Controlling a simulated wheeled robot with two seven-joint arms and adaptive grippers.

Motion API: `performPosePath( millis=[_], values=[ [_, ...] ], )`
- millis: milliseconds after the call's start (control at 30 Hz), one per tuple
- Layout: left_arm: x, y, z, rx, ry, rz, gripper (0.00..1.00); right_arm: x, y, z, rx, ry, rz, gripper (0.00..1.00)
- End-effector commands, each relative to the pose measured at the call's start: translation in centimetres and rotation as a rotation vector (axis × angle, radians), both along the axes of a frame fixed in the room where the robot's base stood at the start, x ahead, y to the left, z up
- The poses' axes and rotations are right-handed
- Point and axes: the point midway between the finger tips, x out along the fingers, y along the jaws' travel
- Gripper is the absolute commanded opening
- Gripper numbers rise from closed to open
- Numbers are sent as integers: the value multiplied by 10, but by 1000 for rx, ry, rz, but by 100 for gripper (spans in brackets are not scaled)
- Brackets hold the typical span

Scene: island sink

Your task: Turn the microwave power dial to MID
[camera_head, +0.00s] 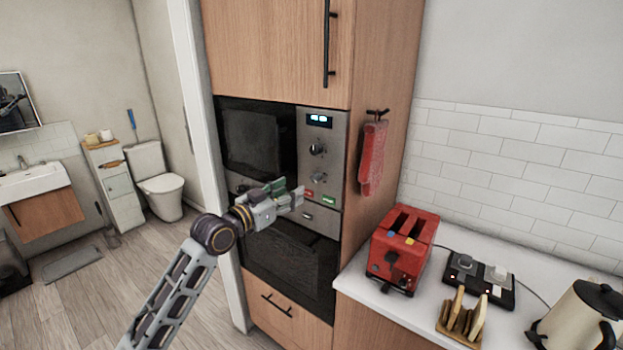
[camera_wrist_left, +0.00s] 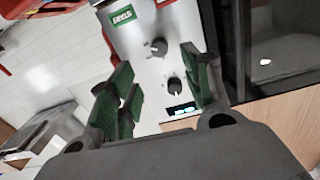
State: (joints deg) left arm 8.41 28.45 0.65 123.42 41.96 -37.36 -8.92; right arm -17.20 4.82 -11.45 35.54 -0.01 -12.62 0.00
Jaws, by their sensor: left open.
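The microwave (camera_head: 265,142) is built into the tall wooden cabinet, with a steel control panel on its right side. The panel has a lit display (camera_head: 319,120), an upper dial (camera_head: 317,149), a lower dial (camera_head: 317,177), and red and green buttons below. I cannot read which dial is power. My left gripper (camera_head: 291,193) is open and empty, in front of the panel's lower left. In the left wrist view the panel appears upside down; the upper dial (camera_wrist_left: 174,86) and lower dial (camera_wrist_left: 156,47) show between the spread green fingers, apparently untouched. My right gripper is out of view.
An oven (camera_head: 290,262) sits below the microwave. A red towel (camera_head: 373,158) hangs on the cabinet's side. A red toaster (camera_head: 402,247), a toast rack (camera_head: 462,316), a black hob-like unit (camera_head: 478,280) and a kettle (camera_head: 580,322) stand on the counter. The floor at left is open.

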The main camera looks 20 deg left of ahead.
Motion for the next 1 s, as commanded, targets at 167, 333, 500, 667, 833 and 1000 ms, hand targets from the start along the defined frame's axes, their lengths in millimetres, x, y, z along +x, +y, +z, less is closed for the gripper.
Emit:
performPosePath(
  millis=[167,333,500,667,833,1000],
  values=[
    [17,-7,2,-2,1,0,49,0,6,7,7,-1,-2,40],
    [34,-13,2,-2,1,0,49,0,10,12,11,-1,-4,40],
    [50,-20,2,-1,0,0,49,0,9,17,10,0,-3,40],
    [65,-26,2,-2,0,1,49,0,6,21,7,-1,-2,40],
    [80,-33,1,-1,1,0,49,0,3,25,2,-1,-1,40],
    [91,-37,1,-1,0,1,49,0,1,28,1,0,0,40]
  ],
)
